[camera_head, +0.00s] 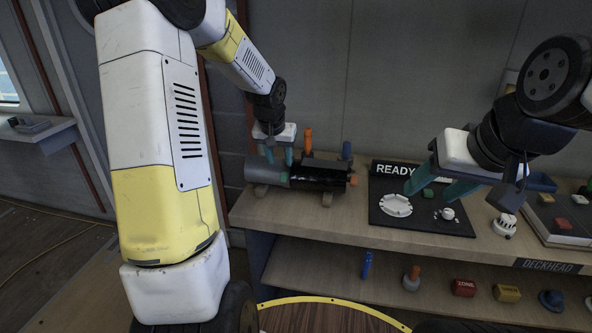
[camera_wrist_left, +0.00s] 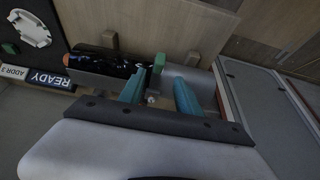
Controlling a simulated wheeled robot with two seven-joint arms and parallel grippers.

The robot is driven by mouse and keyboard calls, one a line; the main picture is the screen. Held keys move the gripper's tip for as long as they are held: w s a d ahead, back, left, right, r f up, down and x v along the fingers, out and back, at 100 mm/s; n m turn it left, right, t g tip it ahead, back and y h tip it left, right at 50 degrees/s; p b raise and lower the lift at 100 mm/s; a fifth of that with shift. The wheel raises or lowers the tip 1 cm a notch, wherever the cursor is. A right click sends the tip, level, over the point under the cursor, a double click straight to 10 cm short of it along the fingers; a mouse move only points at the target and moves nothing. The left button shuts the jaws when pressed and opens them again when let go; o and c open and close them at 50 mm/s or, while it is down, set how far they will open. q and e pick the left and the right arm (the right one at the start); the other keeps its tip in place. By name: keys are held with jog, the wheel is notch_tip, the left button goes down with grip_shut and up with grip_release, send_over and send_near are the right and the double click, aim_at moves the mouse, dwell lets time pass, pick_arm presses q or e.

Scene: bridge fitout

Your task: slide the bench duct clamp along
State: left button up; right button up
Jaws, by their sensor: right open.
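The duct (camera_head: 318,173) lies lengthwise on the bench, grey at its left end and black and glossy to the right, resting on wooden blocks. A clamp with a green part (camera_head: 284,178) sits on it near the grey-black join. The clamp's green part (camera_wrist_left: 158,62) also shows in the left wrist view. My left gripper (camera_head: 279,157) is just above the duct at the clamp. Its teal fingers (camera_wrist_left: 160,92) stand apart, either side of the clamp; contact cannot be told. My right gripper (camera_head: 438,185) is open and empty over the dark READY board.
The READY board (camera_head: 420,222) holds a white ring (camera_head: 396,205) and small parts. An orange-handled item (camera_head: 308,141) and a blue one (camera_head: 346,150) stand behind the duct. The lower shelf (camera_head: 325,270) holds several small items. Bare bench top lies in front of the duct.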

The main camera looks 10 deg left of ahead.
aim_at(284, 174)
pick_arm(q)
jog(key=x, duration=0.9)
jog(key=shift+d, duration=0.1)
jog(key=shift+c, duration=0.2)
grip_shut()
dwell(1.1)
